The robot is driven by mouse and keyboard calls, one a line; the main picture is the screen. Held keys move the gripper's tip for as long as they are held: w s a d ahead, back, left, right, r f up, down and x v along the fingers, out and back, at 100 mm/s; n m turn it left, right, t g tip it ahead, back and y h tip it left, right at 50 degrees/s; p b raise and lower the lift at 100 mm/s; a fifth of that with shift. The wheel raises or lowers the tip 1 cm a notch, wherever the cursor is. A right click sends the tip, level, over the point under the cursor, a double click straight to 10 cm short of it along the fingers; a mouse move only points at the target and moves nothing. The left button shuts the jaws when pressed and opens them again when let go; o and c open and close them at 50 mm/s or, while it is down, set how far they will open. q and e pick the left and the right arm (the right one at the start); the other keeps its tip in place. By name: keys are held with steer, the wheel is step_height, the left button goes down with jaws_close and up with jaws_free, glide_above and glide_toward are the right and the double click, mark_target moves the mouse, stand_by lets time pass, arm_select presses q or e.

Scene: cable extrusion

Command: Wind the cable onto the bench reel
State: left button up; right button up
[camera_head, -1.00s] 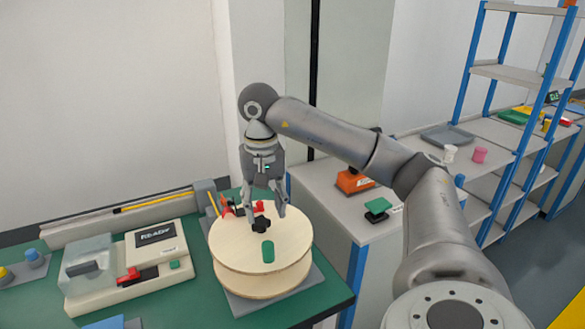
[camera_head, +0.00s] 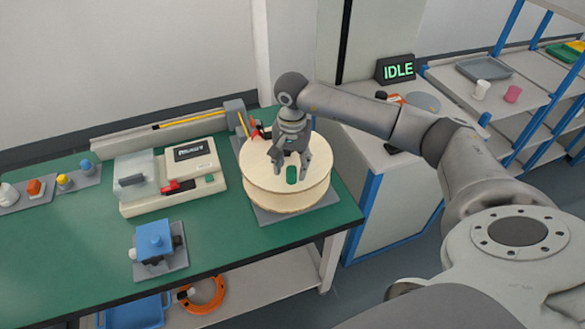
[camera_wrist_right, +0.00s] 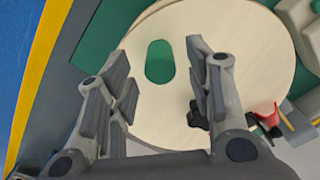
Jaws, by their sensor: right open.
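The bench reel (camera_head: 265,198) is a pale wooden drum with round flanges, lying flat on a grey plate at the right end of the green bench. A green oval (camera_head: 291,175) shows on its top face; it also shows in the right wrist view (camera_wrist_right: 160,62). My right gripper (camera_head: 291,164) is open and empty above the reel, its fingers pointing down on either side of the green oval. A black knob (camera_wrist_right: 198,115) sits near the reel's middle, partly behind a finger. An orange cable coil (camera_head: 205,296) lies on the shelf below the bench. My left gripper is not in view.
A cream machine (camera_head: 170,180) with a clear cover stands left of the reel. A blue-topped fixture (camera_head: 155,240) is at the bench's front. Red clamp parts (camera_wrist_right: 270,118) sit beside the reel. A sign reading IDLE (camera_head: 397,70) stands on the grey cabinet to the right.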

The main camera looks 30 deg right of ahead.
steer(key=shift+f+p, duration=0.3)
steer(key=shift+f, duration=1.4)
jaws_close()
